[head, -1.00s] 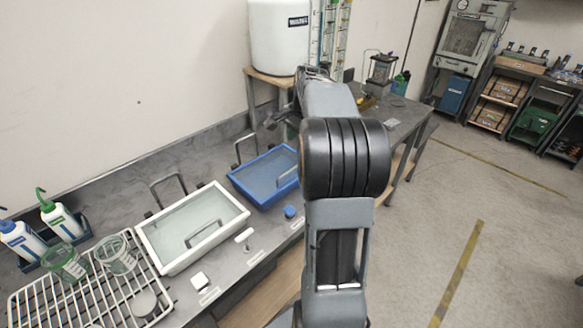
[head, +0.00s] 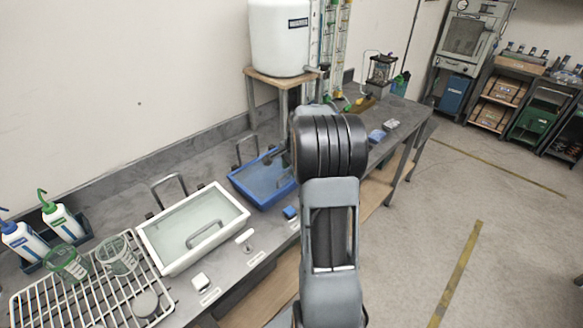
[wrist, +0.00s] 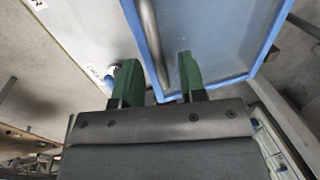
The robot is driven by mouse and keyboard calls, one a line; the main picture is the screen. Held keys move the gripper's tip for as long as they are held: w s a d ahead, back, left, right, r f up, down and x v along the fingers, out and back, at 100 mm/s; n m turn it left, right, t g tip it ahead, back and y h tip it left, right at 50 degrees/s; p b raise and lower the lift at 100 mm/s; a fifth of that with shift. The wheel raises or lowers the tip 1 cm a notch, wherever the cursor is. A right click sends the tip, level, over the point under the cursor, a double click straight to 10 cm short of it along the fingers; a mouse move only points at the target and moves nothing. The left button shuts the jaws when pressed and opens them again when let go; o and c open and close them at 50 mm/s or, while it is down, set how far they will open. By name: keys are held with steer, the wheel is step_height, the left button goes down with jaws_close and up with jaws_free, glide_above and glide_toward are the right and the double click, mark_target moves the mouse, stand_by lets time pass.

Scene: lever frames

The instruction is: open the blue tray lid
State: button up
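The blue tray (head: 248,198) stands on the bench, left of my arm, with a flat grey-blue lid surface (head: 262,178) inside its rim; it looks shut. In the wrist view the tray's blue rim (wrist: 270,45) and pale surface (wrist: 225,35) fill the upper right. A grey metal bar (wrist: 150,40), apparently a handle, runs down between the green fingers of my gripper (wrist: 160,65). The fingers are apart, one on each side of the bar; I cannot tell whether either touches it. In the head view my arm hides most of the gripper and the tray's right side.
A white tray (head: 150,240) stands left of the blue one. A blue knob (head: 290,212) sits in front of the blue tray. A wire rack (head: 85,295) with beakers and squeeze bottles (head: 62,220) are farther left. A white tank (head: 285,40) stands behind.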

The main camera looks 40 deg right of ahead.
steer(key=shift+c, duration=0.5)
jaws_close()
